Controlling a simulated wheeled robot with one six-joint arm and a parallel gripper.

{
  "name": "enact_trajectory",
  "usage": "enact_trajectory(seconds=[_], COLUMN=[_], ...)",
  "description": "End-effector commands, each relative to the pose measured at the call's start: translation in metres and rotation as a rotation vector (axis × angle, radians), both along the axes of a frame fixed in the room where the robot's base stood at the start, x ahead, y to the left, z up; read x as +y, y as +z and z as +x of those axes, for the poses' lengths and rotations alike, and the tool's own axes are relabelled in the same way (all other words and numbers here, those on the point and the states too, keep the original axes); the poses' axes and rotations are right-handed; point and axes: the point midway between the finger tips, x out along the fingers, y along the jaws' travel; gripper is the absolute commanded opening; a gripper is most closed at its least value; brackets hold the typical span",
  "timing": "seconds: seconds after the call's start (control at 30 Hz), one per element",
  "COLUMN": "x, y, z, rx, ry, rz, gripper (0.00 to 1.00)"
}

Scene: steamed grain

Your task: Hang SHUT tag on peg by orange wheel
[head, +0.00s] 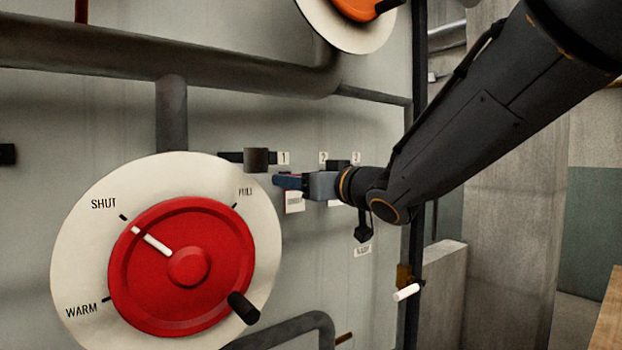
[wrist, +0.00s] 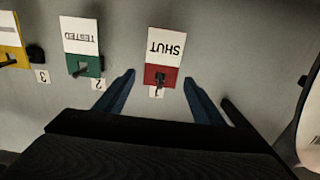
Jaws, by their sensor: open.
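The SHUT tag (wrist: 164,50) is a white card with a red end. In the wrist view it appears upside down, on a dark peg (wrist: 160,80) beside the label 1. My gripper (wrist: 159,77) is open, with one blue finger on each side of the tag's red end. In the head view my gripper (head: 279,181) is at the panel, right of the red wheel. The orange wheel (head: 343,9) is at the top, cut off by the frame edge. I cannot make out a peg by it.
A green TESTED tag (wrist: 80,45) hangs at label 2 and a yellow tag (wrist: 10,38) at label 3. The red wheel (head: 205,215) on its white dial stands left of my gripper. A thick pipe (head: 200,68) runs between the two wheels.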

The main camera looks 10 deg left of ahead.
Motion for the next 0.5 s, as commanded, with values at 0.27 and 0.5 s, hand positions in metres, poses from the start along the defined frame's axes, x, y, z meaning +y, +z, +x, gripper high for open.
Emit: enact_trajectory(seconds=[0.27, 0.5], x=[0.017, 0.018], y=[0.000, 0.000], z=[0.015, 0.015], rx=[0.000, 0.000], ry=[0.000, 0.000], rz=[0.000, 0.000], gripper=[0.62, 0.62])
